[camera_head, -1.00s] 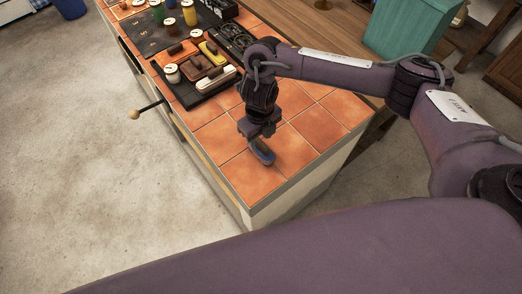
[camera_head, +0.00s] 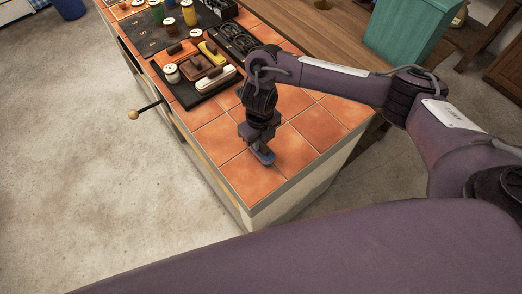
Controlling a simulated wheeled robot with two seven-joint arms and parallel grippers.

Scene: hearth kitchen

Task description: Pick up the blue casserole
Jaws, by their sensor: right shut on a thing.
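The blue casserole (camera_head: 266,158) is a small blue piece at the near end of the orange tiled counter (camera_head: 250,180). My right gripper (camera_head: 263,151) points down over it and is shut on it. The gripper hides much of the casserole. I cannot tell whether the casserole still touches the tiles. My left gripper is not in view.
A dark tray (camera_head: 193,101) with several items, among them a yellow piece (camera_head: 208,51), lies farther back on the counter. Several jars stand beyond it. A wooden knob (camera_head: 134,115) on a rod sticks out at the left side. A teal bin (camera_head: 408,30) stands at the top right. The tiles around the gripper are clear.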

